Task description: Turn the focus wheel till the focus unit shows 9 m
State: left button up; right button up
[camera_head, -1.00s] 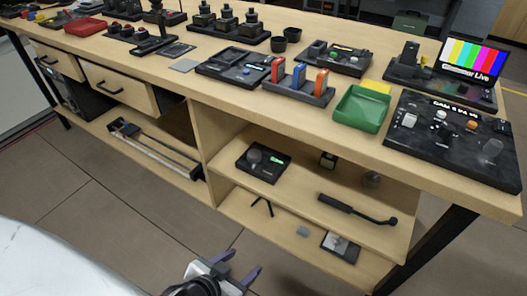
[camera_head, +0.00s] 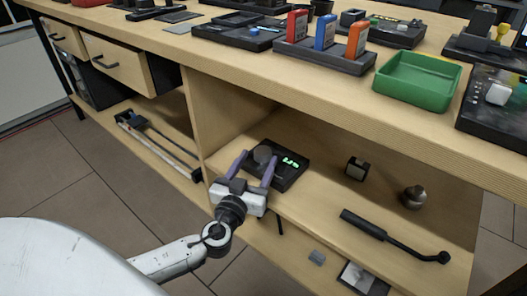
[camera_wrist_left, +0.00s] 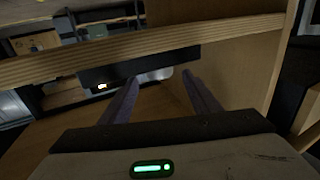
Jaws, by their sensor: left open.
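The focus unit (camera_head: 291,177) is a black box on the upper shelf of the open bay under the bench. Its focus wheel (camera_head: 263,154) is a dark grey round knob on the left of its top. A green lit display (camera_head: 291,161) sits right of the wheel; it seems to read 5, but is too small to be sure. My left gripper (camera_head: 258,157) is open, its two purple fingers reaching over the shelf's front edge on either side of the wheel. I cannot tell whether they touch it. The open fingers also show in the left wrist view (camera_wrist_left: 160,78). My right gripper is out of view.
On the same shelf are a small black block (camera_head: 357,169), a grey round object (camera_head: 414,197) and a black handled bar (camera_head: 390,235). A wooden divider stands left of the unit. The bench top (camera_head: 330,88) overhangs the shelf and holds a green tray (camera_head: 418,98).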

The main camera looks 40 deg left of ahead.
aim_at(260, 157)
pick_arm(q)
jog(key=x, duration=0.5)
jog(key=shift+w, duration=0.1)
jog(key=shift+f, duration=0.1)
jog(key=c, duration=1.1)
